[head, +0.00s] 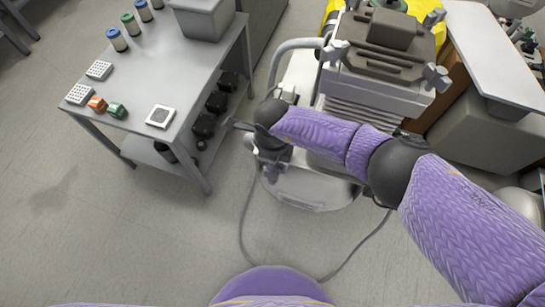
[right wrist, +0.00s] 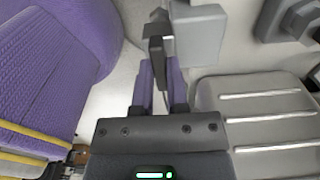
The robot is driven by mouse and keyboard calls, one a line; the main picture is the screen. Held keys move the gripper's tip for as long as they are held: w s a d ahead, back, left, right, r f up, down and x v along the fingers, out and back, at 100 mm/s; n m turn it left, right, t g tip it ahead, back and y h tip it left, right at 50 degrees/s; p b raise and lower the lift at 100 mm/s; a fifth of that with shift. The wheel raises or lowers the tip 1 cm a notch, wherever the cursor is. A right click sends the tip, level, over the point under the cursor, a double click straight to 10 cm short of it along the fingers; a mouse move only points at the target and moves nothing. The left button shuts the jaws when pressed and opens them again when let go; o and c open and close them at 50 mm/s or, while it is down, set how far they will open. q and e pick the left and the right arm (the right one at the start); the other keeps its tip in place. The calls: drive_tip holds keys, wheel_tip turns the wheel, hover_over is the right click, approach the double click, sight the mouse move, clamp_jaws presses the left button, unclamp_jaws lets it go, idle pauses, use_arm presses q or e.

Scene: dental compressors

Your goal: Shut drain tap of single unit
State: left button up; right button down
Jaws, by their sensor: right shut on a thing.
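The single compressor unit (head: 312,188), with a pale base and a grey ribbed upper body, stands on the floor at centre right in the head view. In the right wrist view, a narrow dark tap handle (right wrist: 156,50) lies between the purple fingers of my right gripper (right wrist: 160,72). The gripper is shut on this handle. A grey block (right wrist: 198,35) is just right of the handle. In the head view my right forearm and wrist cover the tap area, so the handle cannot be made out there. My left gripper is not in view.
A grey table (head: 185,95) at left holds bottles, small trays, an orange and a green fitting, and a grey bin (head: 203,18). A cable (head: 243,215) loops over the floor. Another bench (head: 500,55) stands at right. Floor at lower left is clear.

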drive_tip(key=c, duration=0.6)
unclamp_jaws()
drive_tip(key=shift+c, duration=0.2)
use_arm(q)
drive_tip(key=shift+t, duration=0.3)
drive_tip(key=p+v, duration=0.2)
drive_tip(key=p, duration=0.1)
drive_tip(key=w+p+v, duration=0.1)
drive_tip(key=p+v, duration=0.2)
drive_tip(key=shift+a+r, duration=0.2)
use_arm(e)
wheel_tip(320, 180, up, 10)
drive_tip(key=shift+f, duration=0.1)
